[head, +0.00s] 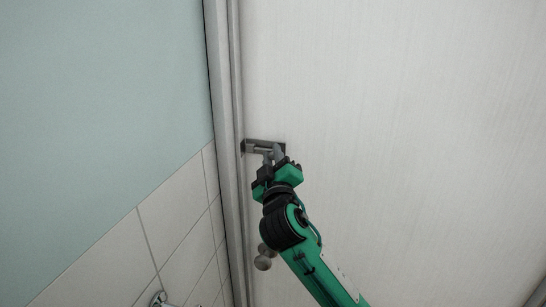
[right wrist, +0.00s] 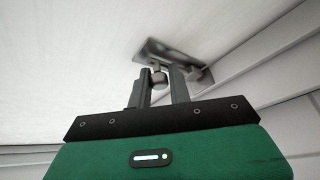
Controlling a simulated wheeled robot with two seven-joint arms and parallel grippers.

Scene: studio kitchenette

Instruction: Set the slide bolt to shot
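The slide bolt (head: 262,145) is a dark grey metal fitting on the pale door (head: 400,120), close to the door's left edge in the head view. My right gripper (head: 272,155) is at the bolt from below. In the right wrist view the bolt's plate (right wrist: 158,49) lies beyond the fingers. My left gripper is not in view.
A grey door frame (head: 227,130) runs upright just left of the bolt. A round door knob (head: 263,262) stands out below, close to my right arm. Left of the frame are a pale green wall (head: 100,90) and tiles (head: 175,215). The door surface to the right is clear.

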